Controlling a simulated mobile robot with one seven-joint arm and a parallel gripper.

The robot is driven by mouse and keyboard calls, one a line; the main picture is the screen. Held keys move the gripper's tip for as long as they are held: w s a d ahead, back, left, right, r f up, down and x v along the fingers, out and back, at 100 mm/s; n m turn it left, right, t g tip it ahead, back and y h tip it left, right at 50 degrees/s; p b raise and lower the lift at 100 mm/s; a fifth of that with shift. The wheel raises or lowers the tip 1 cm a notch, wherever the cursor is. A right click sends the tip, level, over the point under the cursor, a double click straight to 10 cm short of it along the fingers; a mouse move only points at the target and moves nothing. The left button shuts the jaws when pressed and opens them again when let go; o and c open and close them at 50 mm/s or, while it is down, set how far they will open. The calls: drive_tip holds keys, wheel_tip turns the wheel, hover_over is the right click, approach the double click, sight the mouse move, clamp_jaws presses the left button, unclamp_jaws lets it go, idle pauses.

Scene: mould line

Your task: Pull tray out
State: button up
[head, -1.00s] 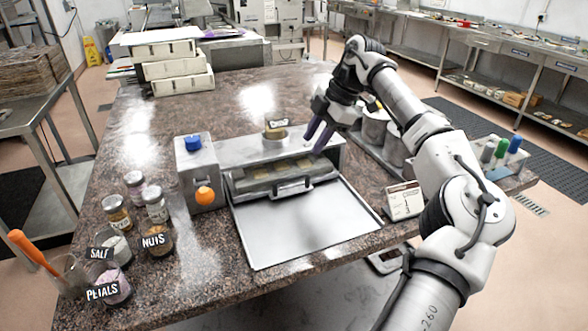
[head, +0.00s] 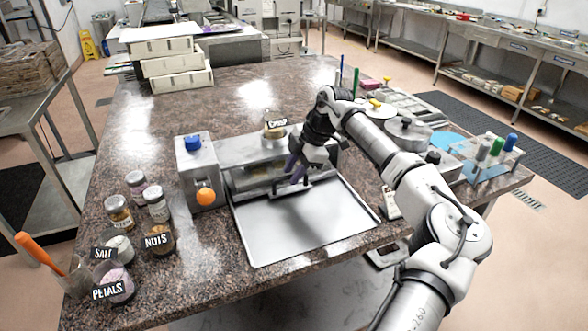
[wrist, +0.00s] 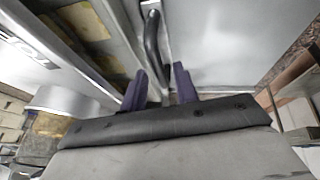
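The tray (wrist: 112,55) sits inside the low metal machine (head: 327,160), with yellowish pieces on it in the wrist view. Its dark bar handle (head: 276,194) faces the front of the machine. In the wrist view the handle (wrist: 152,38) runs down toward the gap between my fingers. My gripper (head: 295,175) is at the machine's front, by the handle, and hides part of the tray in the head view. In the wrist view my gripper's purple fingers (wrist: 160,70) stand apart, open, with the handle's near end between or just beyond them; contact cannot be told.
A bare flat metal plate (head: 300,225) lies in front of the machine. An orange knob (head: 205,196) and a blue knob (head: 193,143) are on the control box at left. Jars (head: 120,212) stand further left. A small card (head: 391,204) stands right of the plate.

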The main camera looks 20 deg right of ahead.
clamp_jaws()
drive_tip(key=shift+s, duration=0.1)
drive_tip(key=s+b, duration=0.2)
drive_tip(key=s, duration=0.4)
drive_tip(key=s+b, duration=0.2)
drive_tip(key=s, duration=0.4)
drive_tip(key=s+b, duration=0.2)
drive_tip(key=s, duration=0.5)
drive_tip(key=shift+d, duration=0.35)
drive_tip(key=shift+s, duration=0.1)
drive_tip(key=shift+o, duration=0.7)
unclamp_jaws()
drive_tip(key=shift+s, duration=0.1)
drive_tip(key=b+v, duration=0.2)
drive_tip(key=v, duration=1.2)
drive_tip(key=shift+f, duration=0.1)
